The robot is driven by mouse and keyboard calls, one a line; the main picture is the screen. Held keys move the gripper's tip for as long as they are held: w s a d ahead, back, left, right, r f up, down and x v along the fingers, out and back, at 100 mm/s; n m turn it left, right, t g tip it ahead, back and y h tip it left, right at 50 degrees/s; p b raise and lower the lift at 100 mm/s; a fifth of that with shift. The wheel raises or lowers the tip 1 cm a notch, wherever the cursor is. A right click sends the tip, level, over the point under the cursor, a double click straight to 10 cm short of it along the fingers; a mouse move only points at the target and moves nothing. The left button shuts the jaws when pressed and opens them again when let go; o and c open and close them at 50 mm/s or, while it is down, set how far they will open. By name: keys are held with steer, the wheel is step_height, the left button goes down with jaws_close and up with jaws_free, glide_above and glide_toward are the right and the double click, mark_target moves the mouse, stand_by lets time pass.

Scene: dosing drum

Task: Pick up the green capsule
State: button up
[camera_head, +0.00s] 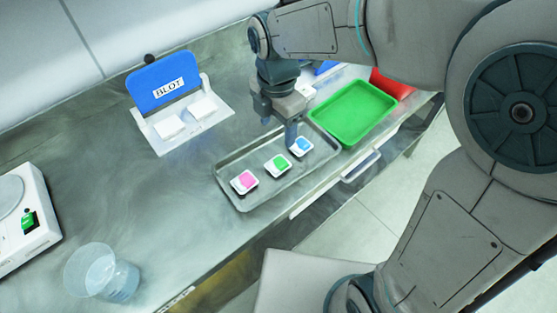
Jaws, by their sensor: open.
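The green capsule (281,161) sits in the middle of a row of three on a grey metal tray (240,203). Each capsule has a white base or rim. A pink capsule (245,179) is to its left and a blue capsule (303,144) to its right. My gripper (291,138) points down over the back right part of the tray, close beside the blue capsule and up and right of the green one. Its fingers are seen from the side, and nothing shows between them. I cannot tell its exact height above the tray.
A green tray (352,112) and a red container (391,86) stand at the right. A blue BLOT holder (166,88) with white pads is at the back. A clear beaker (101,272) and a white scale-like device (24,219) are at the left. The bench between is clear.

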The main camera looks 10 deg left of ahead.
mark_target(278, 164)
step_height(278, 164, down, 13)
steer(key=shift+d+f, duration=0.1)
steer(key=shift+f, duration=0.05)
steer(key=c, duration=1)
